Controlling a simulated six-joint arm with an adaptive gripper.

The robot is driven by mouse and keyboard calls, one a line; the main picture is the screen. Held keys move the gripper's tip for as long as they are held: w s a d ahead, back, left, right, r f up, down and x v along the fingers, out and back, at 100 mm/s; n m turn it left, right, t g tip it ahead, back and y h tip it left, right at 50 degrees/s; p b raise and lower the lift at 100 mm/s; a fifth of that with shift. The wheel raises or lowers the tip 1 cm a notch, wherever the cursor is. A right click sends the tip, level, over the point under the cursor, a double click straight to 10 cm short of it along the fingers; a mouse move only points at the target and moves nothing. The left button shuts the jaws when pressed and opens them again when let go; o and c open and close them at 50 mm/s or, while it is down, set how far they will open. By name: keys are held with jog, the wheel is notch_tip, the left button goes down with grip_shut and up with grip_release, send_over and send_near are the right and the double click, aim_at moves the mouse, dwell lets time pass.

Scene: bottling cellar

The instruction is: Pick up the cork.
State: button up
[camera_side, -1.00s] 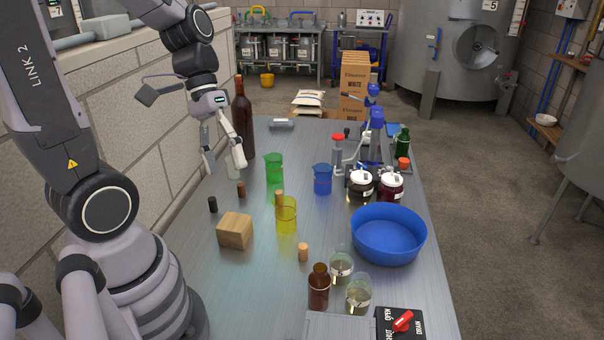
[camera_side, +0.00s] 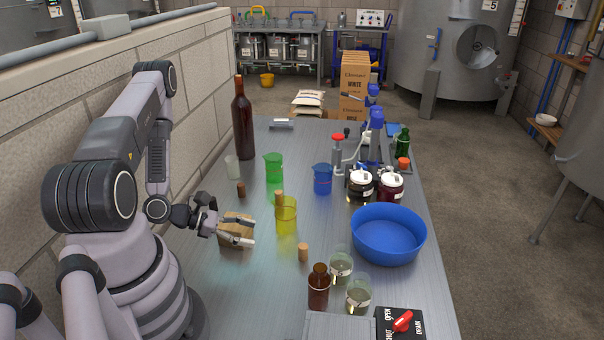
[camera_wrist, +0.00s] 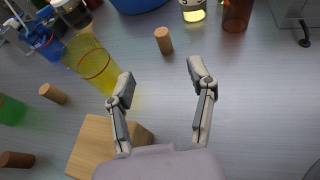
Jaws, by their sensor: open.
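A light tan cork (camera_side: 303,252) stands upright on the metal table, in front of the yellow beaker. In the wrist view it (camera_wrist: 163,40) stands beyond my fingertips, roughly in line with the gap between them. My gripper (camera_side: 250,231) is open and empty, over the wooden block and left of this cork. Its two spread fingers (camera_wrist: 160,75) show in the wrist view. A second, browner cork (camera_wrist: 53,93) stands behind the yellow beaker (camera_side: 286,215). A dark brown stopper (camera_side: 241,188) stands farther back.
The wooden block (camera_wrist: 90,150) lies beneath my gripper. Brown bottle (camera_side: 318,288), glass jars (camera_side: 341,265) and blue bowl (camera_side: 388,235) stand near the light cork. A green beaker (camera_side: 274,170) and tall bottle (camera_side: 242,125) are farther back. The table between gripper and cork looks clear.

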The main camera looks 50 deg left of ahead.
aim_at(300, 246)
jog(key=shift+w+d+f, duration=0.1)
jog(key=shift+f, duration=0.25)
jog(key=x, duration=1.3)
jog(key=shift+w+d, duration=0.1)
jog(key=shift+d, duration=0.1)
jog(key=shift+r, duration=0.1)
jog(key=c, duration=0.8)
